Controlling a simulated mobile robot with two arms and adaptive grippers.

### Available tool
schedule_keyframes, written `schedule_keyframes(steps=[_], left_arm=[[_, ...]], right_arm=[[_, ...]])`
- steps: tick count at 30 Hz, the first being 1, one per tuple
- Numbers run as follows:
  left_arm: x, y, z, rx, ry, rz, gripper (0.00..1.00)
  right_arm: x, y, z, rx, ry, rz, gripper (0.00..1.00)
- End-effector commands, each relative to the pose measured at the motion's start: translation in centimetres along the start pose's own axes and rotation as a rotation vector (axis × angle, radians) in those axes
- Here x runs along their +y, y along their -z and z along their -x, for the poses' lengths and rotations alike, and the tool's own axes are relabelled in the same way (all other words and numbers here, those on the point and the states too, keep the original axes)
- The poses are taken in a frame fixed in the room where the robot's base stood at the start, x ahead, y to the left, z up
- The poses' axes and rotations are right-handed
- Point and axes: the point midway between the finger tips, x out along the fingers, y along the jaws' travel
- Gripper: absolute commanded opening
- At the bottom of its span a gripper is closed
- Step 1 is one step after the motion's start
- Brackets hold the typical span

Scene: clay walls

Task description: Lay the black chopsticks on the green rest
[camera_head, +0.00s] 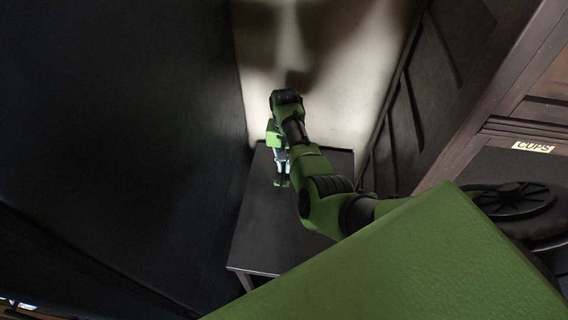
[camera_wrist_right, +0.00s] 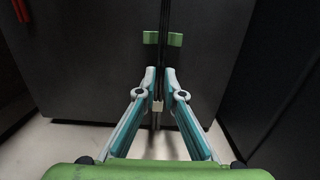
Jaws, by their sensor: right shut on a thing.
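The black chopsticks (camera_wrist_right: 164,20) run lengthwise between the fingers of my right gripper (camera_wrist_right: 160,72) in the wrist view, and the gripper is shut on them. The green rest (camera_wrist_right: 175,40) shows on both sides of the chopsticks just beyond the fingertips, and the chopsticks cross over its middle. I cannot tell whether they touch it. In the head view my right gripper (camera_head: 282,178) points down over the dark table, with a small green patch at its tips. The chopsticks are too dark to make out there. My left gripper is not in view.
The dark table (camera_head: 265,235) stands in a narrow space between a black wall on the left and dark panels on the right. Red sticks (camera_wrist_right: 20,10) lie at the wrist view's upper left. A "CUPS" label (camera_head: 533,147) shows at the right.

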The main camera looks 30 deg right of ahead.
Motion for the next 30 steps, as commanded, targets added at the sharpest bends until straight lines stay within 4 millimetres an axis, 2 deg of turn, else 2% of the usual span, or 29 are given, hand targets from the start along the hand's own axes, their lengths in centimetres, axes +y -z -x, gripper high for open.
schedule_keyframes(steps=[2,3,5,17,20,30], left_arm=[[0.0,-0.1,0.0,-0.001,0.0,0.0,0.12],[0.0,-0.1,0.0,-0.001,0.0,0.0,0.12],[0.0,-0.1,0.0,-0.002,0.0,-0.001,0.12],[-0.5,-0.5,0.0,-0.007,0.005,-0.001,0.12],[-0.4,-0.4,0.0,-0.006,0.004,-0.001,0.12],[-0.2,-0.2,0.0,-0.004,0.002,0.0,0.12]], right_arm=[[0.0,0.0,0.0,0.0,0.0,0.0,0.0],[0.0,0.0,0.0,0.0,0.0,0.0,0.16],[0.0,0.0,0.0,0.0,0.0,0.0,0.28],[0.0,0.1,0.5,0.002,0.001,-0.001,0.28],[0.0,0.2,1.7,0.004,0.001,-0.001,0.28],[-0.1,0.1,8.8,0.003,0.002,0.0,0.28]])
